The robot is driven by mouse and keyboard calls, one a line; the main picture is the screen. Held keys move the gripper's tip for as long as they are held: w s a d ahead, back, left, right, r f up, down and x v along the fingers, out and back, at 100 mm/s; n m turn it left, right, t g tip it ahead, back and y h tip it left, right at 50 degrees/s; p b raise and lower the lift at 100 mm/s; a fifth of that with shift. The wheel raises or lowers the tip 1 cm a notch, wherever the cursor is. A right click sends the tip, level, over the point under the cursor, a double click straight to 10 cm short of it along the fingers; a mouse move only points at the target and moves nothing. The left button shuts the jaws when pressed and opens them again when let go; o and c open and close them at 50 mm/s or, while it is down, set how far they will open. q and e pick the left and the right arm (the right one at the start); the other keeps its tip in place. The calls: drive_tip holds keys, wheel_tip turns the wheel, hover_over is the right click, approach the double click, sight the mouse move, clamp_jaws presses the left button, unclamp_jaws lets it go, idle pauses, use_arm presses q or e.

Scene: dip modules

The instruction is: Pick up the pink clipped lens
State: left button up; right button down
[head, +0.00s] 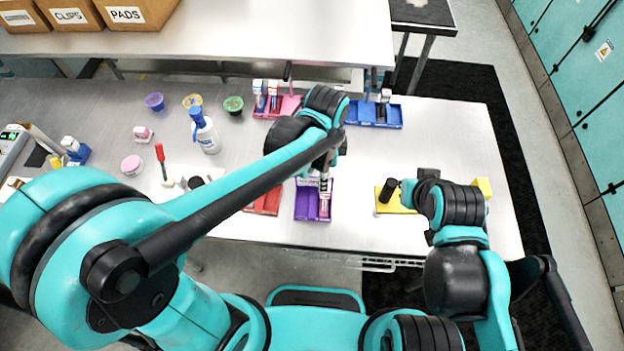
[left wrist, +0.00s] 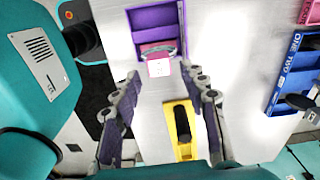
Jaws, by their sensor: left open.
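In the left wrist view a pink piece with a white face (left wrist: 159,58) stands at the near end of the purple tray (left wrist: 150,19); I take it for the pink clipped lens. In the head view the purple tray (head: 310,207) is at the table's front, partly hidden by my left arm. My left gripper (left wrist: 160,118) is open and empty, its fingers apart on either side, with the pink piece ahead between them and not touched. In the head view it hangs by the tray (head: 328,158). My right gripper (head: 425,180) is beside the yellow tray; its fingers cannot be made out.
The yellow tray (head: 396,208) holds a black cylinder (head: 387,190). A blue tray (head: 377,117) and a pink tray (head: 262,112) stand behind. A spray bottle (head: 206,133) and small tubs are left. Bare table lies between the blue and yellow trays.

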sight(325, 197)
use_arm(q)
drive_tip(key=shift+d+m, duration=0.25)
drive_tip(key=shift+m, duration=0.05)
drive_tip(key=f+b, duration=0.1)
drive_tip(key=f, duration=0.3)
drive_tip(key=f+b, duration=0.1)
drive_tip(key=f, duration=0.2)
drive_tip(key=shift+d+f, duration=0.2)
drive_tip(key=shift+f, duration=0.2)
drive_tip(key=shift+s, duration=0.1)
clamp_jaws()
